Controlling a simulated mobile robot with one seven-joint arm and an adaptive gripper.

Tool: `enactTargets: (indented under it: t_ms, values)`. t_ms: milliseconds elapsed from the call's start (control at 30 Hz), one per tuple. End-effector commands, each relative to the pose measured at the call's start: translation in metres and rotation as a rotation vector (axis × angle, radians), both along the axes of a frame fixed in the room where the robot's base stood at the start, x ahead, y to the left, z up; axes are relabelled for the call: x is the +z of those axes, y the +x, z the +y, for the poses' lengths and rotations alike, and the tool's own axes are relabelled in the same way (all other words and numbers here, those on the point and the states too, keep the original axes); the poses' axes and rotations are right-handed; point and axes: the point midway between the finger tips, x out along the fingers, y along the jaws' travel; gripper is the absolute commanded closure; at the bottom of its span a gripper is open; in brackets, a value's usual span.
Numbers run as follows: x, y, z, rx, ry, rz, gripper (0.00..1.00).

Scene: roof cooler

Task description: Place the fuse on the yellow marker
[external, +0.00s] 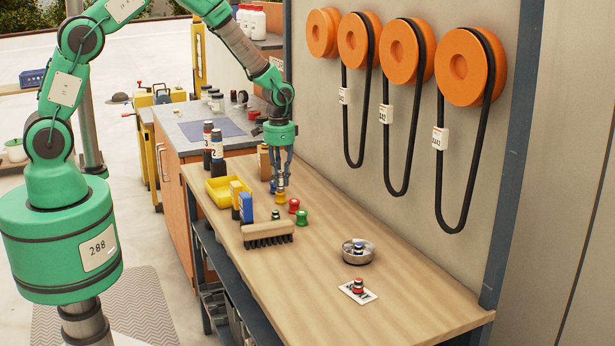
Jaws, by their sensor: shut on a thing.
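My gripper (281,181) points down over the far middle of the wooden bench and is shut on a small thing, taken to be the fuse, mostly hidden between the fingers. The yellow marker (280,198), a small spool-shaped piece, is directly below the fingertips. Whether the held thing touches the marker is too small to tell. A red marker (293,205) and a green marker (302,217) stand close by to the right. A small dark green piece (275,214) stands just in front of the yellow marker.
A metal dish (358,257) and a white card (366,296) bearing a small red-and-black piece are nearer. The bench's front right is clear.

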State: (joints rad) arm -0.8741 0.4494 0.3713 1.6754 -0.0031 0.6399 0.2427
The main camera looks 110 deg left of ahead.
Motion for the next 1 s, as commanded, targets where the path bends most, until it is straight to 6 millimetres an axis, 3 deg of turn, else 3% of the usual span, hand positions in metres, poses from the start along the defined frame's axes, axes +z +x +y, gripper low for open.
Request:
enactTargets:
  t_ms: [433,467,533,1000]
  values:
    - [-0.0039,0.0004,0.0004,0.0,0.001,-0.001,1.0]
    - [-0.0037,0.0004,0.0004,0.0,0.001,-0.002,0.77]
    - [-0.0034,0.0004,0.0005,0.0,0.001,-0.002,0.63]
    - [0.0021,0.0004,0.0006,0.0,0.001,-0.002,0.62]
